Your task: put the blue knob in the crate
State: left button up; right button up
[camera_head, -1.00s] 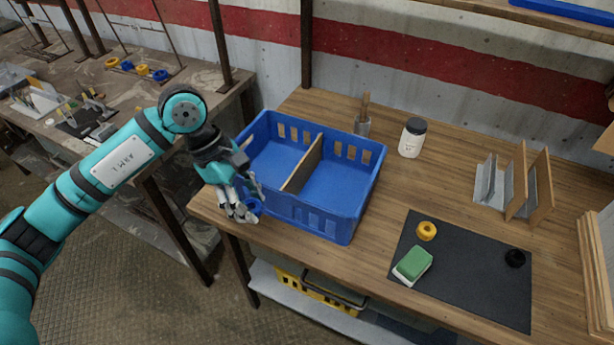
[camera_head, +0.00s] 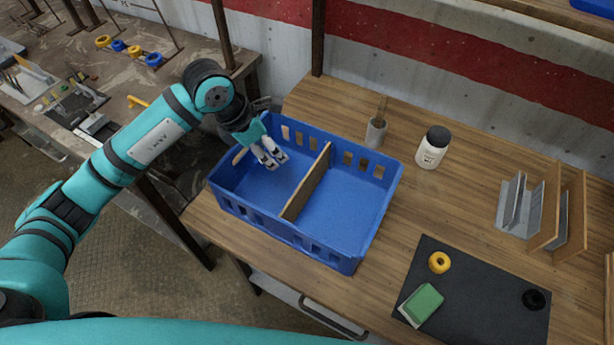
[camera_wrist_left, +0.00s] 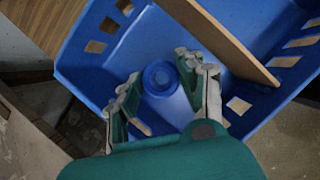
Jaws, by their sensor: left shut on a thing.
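The blue crate (camera_head: 345,262) stands on the wooden bench, split by a brown divider (camera_head: 308,182) into a left and a right compartment. My left gripper (camera_head: 271,162) points down over the left compartment, near its back-left side. In the left wrist view its fingers (camera_wrist_left: 160,84) are shut on the blue knob (camera_wrist_left: 160,77), with the blue crate floor behind it. In the head view I cannot make the knob out against the blue crate. The right compartment looks empty. My right gripper is not in view.
A jar with a dark lid (camera_head: 432,147) and a grey cup (camera_head: 376,132) stand behind the crate. A dark mat (camera_head: 470,295) holds a yellow ring (camera_head: 439,262), a green sponge (camera_head: 421,304) and a black ring (camera_head: 533,299). Bare bench lies between crate and mat.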

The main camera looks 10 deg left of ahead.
aim_at(280, 183)
pick_arm(q)
notch_tip(280, 183, down, 3)
jog(key=shift+r+p, duration=0.1)
jog(key=shift+p, duration=0.35)
jog(key=f, duration=0.2)
jog(key=shift+s+f+p, duration=0.35)
jog(key=shift+s+f, duration=0.05)
jog(key=shift+f, duration=0.4)
jog(key=shift+w+f+p, duration=0.15)
jog(key=shift+f+p, duration=0.3)
jog(key=shift+f, duration=1.4)
jog(key=o, duration=0.9)
jog(key=shift+r, duration=0.1)
jog(key=shift+o, duration=1.3)
jog(key=shift+r, duration=0.15)
jog(key=b+v, duration=0.2)
jog(key=v, duration=1)
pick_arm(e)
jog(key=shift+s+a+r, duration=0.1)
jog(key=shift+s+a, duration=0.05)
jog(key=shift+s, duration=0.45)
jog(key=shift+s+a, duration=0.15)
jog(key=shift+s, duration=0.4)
